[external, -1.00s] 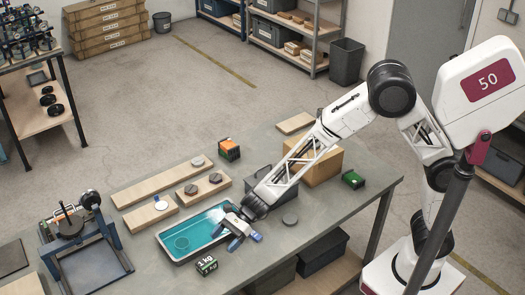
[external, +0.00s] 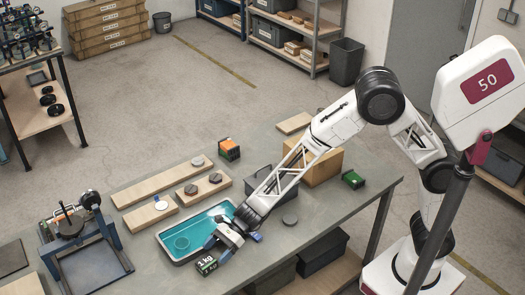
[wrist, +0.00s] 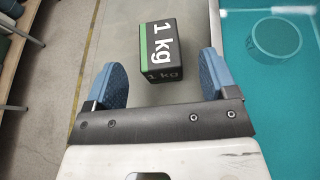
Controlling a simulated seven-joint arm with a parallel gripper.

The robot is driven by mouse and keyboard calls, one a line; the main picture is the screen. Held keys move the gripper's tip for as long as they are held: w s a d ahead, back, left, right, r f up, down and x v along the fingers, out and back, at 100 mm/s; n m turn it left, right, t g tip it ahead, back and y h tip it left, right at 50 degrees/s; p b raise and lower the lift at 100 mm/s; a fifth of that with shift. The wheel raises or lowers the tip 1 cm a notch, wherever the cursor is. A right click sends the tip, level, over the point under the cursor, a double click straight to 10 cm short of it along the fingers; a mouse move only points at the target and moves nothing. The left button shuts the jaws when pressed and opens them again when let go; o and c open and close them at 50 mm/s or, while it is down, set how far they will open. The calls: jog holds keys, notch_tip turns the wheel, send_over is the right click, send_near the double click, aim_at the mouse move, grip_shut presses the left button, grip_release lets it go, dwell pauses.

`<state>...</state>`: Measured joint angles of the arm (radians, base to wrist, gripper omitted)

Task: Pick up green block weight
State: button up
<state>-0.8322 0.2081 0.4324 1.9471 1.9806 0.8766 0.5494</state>
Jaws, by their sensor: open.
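A black block weight with a green edge stripe and "1 kg" in white (external: 205,265) sits on the bench at the tray's front edge. In the wrist view, the block (wrist: 163,48) lies ahead of and between my two blue fingers. My gripper (external: 221,246) is open, with its fingers apart and nothing between the pads. It is beside the block, just to its upper right in the external view. Another green-and-black block (external: 353,180) lies farther right on the bench, near the cardboard box.
A teal-lined tray (external: 161,239) with a clear round cup (wrist: 275,38) stands right beside the block. Wooden boards (external: 150,186) with dark discs lie behind it. A blue-framed lever stand (external: 88,262) is at left. An orange-marked block (external: 229,149) stands at the back.

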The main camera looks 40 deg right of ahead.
aim_at(208, 260)
jog(key=shift+a, duration=0.15)
jog(key=shift+x, duration=2.55)
grip_shut()
